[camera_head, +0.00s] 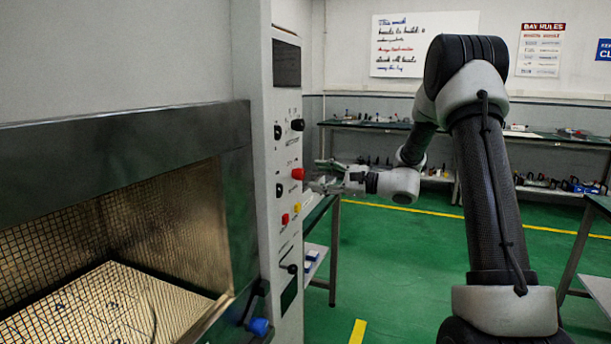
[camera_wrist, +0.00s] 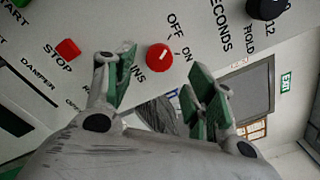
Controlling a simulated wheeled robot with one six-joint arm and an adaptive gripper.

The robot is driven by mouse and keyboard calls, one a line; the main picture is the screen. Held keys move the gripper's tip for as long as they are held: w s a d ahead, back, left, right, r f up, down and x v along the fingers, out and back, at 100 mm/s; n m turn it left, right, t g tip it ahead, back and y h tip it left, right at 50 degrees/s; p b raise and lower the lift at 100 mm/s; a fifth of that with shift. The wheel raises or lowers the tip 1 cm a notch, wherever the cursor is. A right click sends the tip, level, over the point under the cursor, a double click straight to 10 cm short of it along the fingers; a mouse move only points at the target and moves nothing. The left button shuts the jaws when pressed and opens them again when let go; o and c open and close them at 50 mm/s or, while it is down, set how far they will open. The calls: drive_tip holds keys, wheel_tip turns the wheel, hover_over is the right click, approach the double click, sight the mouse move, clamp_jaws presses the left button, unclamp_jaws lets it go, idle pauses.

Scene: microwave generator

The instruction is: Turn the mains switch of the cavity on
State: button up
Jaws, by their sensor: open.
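The mains switch is a round red knob (camera_wrist: 159,57) on the light panel, with OFF and ON printed beside it. It bears a short pale mark; I cannot tell firmly which label the mark points to. In the head view the red knob (camera_head: 298,174) stands out from the right side of the cavity's front panel (camera_head: 267,75). My gripper (camera_wrist: 157,78) is open, its green-padded fingers on either side of the knob in the wrist view. Nothing is held. In the head view my gripper (camera_head: 314,176) is just right of the knob; contact cannot be told.
A red STOP button (camera_wrist: 67,48) lies close to the left finger in the wrist view. A black knob (camera_head: 297,125) sits above the switch, and a black lever (camera_head: 290,268) below. The open mesh-lined chamber (camera_head: 120,240) is at left. Green floor (camera_head: 385,265) is clear.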

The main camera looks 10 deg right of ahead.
sight(303, 175)
drive_tip(key=x, duration=0.5)
drive_tip(key=shift+a, duration=0.15)
drive_tip(key=shift+c, duration=0.3)
drive_tip(key=c, duration=1)
